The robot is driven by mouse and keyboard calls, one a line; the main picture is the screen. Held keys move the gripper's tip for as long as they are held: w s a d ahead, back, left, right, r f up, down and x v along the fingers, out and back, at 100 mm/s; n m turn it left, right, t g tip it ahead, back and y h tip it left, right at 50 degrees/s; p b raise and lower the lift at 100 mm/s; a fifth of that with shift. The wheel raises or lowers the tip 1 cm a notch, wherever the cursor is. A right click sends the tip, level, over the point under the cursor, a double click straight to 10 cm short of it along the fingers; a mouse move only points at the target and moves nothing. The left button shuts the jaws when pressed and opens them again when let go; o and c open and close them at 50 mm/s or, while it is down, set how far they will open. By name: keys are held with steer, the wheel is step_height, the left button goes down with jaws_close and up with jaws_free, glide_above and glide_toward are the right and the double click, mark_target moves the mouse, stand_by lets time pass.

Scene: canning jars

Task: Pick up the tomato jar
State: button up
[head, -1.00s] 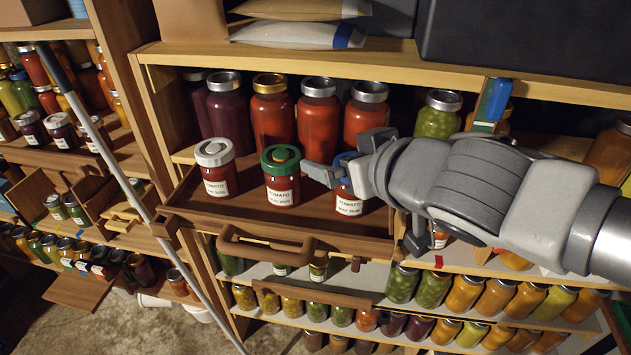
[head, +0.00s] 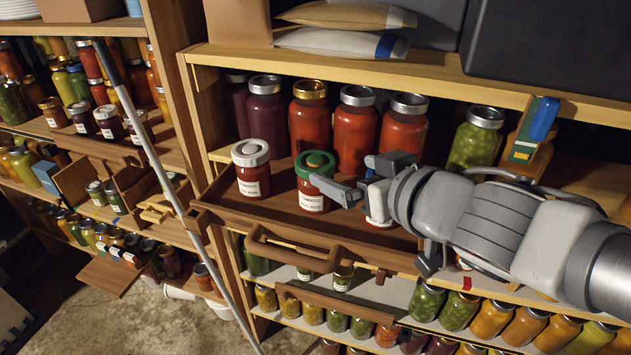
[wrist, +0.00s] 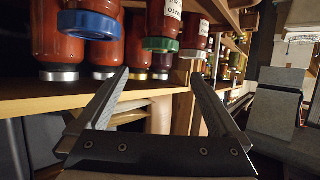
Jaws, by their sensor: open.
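Three jars labelled "TOMATO" stand upright in a pulled-out wooden drawer (head: 290,225). The white-lidded jar (head: 252,172) is at the left and the green-lidded jar (head: 313,190) in the middle. The third jar (head: 378,222) is mostly hidden behind my gripper, with only its lower part showing. My gripper (head: 360,178) is open and empty, its fingers pointing at the green-lidded jar's right side. In the wrist view the picture is upside down; the green lid (wrist: 160,45) shows just beyond the open fingertips (wrist: 159,78), and the blue lid (wrist: 90,25) lies to the left.
Tall red jars (head: 355,125) and purple jars (head: 267,115) stand behind the drawer. A jar of green contents (head: 473,140) is at the right. A shelf board (head: 380,70) runs overhead. A thin pole (head: 150,150) leans at the left. A drawer handle (head: 300,255) projects in front.

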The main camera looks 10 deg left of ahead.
mark_target(313, 158)
steer(key=shift+x, duration=7.7)
steer(key=shift+d, duration=0.1)
steer(key=shift+c, duration=0.2)
jaws_close()
